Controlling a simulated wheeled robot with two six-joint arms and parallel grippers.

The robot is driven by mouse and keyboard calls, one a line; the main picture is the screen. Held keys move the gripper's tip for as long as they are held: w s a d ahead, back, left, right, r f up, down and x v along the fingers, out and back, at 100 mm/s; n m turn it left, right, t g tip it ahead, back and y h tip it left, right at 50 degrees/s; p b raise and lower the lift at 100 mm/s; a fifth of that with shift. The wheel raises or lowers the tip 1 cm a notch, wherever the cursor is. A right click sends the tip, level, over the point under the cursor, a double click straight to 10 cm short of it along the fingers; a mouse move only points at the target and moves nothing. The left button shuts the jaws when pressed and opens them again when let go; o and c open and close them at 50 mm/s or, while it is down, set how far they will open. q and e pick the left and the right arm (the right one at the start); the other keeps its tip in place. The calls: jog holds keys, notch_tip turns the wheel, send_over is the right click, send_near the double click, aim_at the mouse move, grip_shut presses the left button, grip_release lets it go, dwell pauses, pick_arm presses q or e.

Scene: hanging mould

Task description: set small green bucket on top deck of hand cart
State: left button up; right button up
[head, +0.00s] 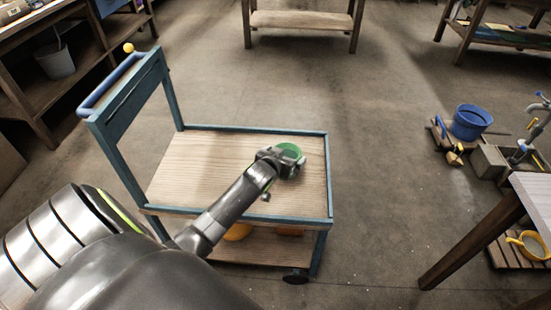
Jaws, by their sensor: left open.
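The small green bucket (291,151) is at the right part of the hand cart's wooden top deck (205,155). It appears to stand on the deck, though its lower part is hidden behind my gripper. My left gripper (284,166) is open at the near side of the bucket, its fingers close to the bucket's rim. I cannot tell whether they touch it. My left arm reaches in from the lower left across the cart's near edge. The cart has a blue-green frame and a raised handle at its left. My right gripper is not in view.
An orange-yellow item (237,231) sits on the cart's lower shelf. A blue tub (470,122) stands on the floor at right, near a tap. A wooden table (535,205) is at lower right. The middle floor is clear.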

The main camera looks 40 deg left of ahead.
pick_arm(q)
jog(key=p+v, duration=0.1)
jog(key=v, duration=0.9)
jog(key=shift+p, duration=0.35)
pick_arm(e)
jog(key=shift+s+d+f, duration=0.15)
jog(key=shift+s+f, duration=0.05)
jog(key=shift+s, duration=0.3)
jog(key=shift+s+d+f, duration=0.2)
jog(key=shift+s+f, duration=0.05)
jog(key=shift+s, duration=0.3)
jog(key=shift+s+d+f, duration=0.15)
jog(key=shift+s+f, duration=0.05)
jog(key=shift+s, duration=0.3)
pick_arm(q)
jog(key=shift+s+r, duration=0.1)
